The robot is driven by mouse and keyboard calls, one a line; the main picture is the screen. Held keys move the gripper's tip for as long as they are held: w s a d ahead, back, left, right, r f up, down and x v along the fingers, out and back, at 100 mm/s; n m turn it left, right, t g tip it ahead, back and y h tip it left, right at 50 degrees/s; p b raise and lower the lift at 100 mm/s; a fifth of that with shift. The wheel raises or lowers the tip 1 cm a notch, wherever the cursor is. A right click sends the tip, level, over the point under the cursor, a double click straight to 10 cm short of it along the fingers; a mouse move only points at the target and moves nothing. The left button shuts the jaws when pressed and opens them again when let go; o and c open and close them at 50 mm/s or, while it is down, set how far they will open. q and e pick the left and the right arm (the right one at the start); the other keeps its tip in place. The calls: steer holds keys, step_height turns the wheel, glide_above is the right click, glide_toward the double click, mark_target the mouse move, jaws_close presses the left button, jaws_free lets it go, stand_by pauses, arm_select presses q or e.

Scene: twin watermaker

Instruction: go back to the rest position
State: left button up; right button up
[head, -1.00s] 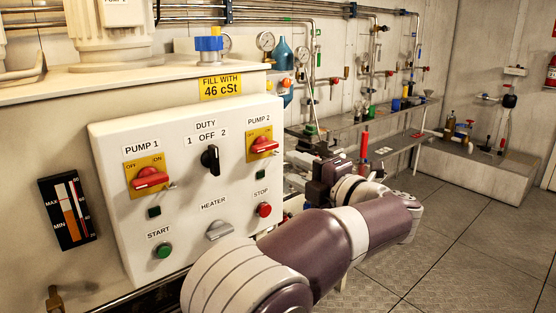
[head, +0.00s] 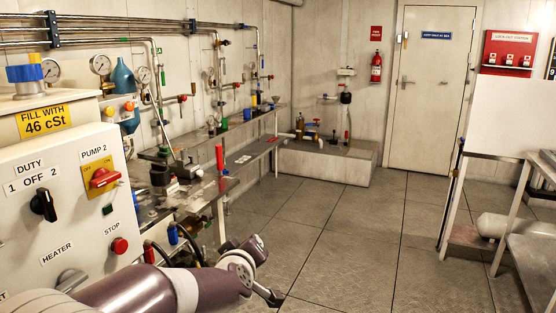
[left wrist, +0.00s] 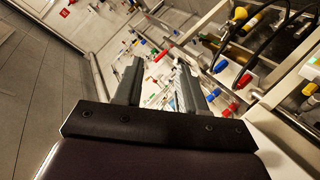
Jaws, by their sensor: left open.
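My left arm (head: 150,290) crosses the bottom left of the head view, in front of the white control panel (head: 70,200). Its far end is low beside the panel, over the floor. The left wrist view shows my left gripper (left wrist: 160,72) with its two grey fingers apart and nothing between them. Beyond the fingers are the bench and its pipework, tilted and some way off. My right gripper is in neither view.
A long bench (head: 255,150) with bottles and tools runs along the left wall. A door (head: 430,90) and a fire extinguisher (head: 376,66) are at the back. A metal-framed table (head: 535,260) stands at the right. The floor (head: 350,240) between is clear.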

arm_select(q)
steer(key=s+a+f+m+g+h, duration=0.1)
steer(key=s+f+m+g, duration=0.45)
steer(key=s+f, duration=0.55)
steer(key=s+a+f+m+g+y, duration=0.1)
steer(key=s+a+f+g, duration=0.3)
steer(key=s, duration=0.4)
steer(key=s+a+f+m+g+y, duration=0.1)
steer(key=s+a+f+m+g, duration=0.15)
steer(key=s+a+f, duration=0.4)
step_height(320, 180, up, 24)
steer(key=s+n+p, duration=0.1)
steer(key=p, duration=2)
steer(key=shift+s+d, duration=0.35)
steer(key=shift+d, duration=0.05)
